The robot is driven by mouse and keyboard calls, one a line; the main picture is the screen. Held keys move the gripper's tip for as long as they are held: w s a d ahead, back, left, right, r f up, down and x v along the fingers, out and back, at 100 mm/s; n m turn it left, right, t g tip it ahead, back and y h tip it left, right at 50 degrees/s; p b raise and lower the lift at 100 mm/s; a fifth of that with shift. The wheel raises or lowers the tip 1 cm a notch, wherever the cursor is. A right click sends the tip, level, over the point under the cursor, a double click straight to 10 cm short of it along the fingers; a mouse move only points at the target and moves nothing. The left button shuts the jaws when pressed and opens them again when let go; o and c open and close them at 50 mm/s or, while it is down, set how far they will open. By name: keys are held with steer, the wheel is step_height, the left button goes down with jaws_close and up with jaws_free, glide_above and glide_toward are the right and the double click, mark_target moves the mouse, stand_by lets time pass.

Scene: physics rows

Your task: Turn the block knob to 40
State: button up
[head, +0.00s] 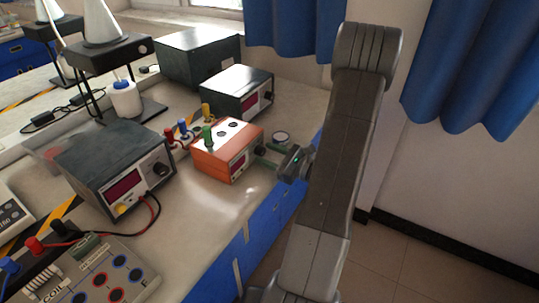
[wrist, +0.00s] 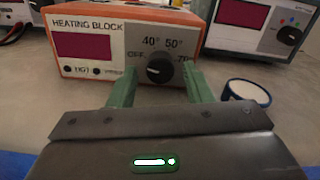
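The heating block (head: 208,162) is an orange box with a white top, standing near the front edge of the bench. The wrist view shows its front panel (wrist: 108,68) with a dark red display. Its black block knob (wrist: 160,69) sits right of the display, among the marks OFF, 40°, 50° and a partly hidden 70. I cannot clearly tell where the knob points. My gripper (wrist: 160,87) is open, its green fingers apart on either side of the knob in the picture. Contact with the knob cannot be made out. In the head view my gripper (head: 264,157) faces the panel.
A dark power supply (head: 237,92) stands behind the block, and another (head: 118,170) with red and black leads stands to its left. Several coloured-capped tubes stand beside the block.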

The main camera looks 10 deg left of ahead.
steer(key=c, duration=0.8)
steer(key=shift+o, duration=0.2)
steer(key=shift+m+p, duration=0.4)
steer(key=m+p, duration=0.3)
steer(key=shift+r+m, duration=0.15)
steer(key=shift+m, duration=0.25)
steer(key=m+p, duration=0.3)
steer(key=m, duration=0.1)
steer(key=shift+m, duration=0.4)
steer(key=shift+f+m, duration=0.2)
steer(key=shift+m, duration=0.1)
steer(key=o, duration=1)
steer(key=shift+c, duration=0.2)
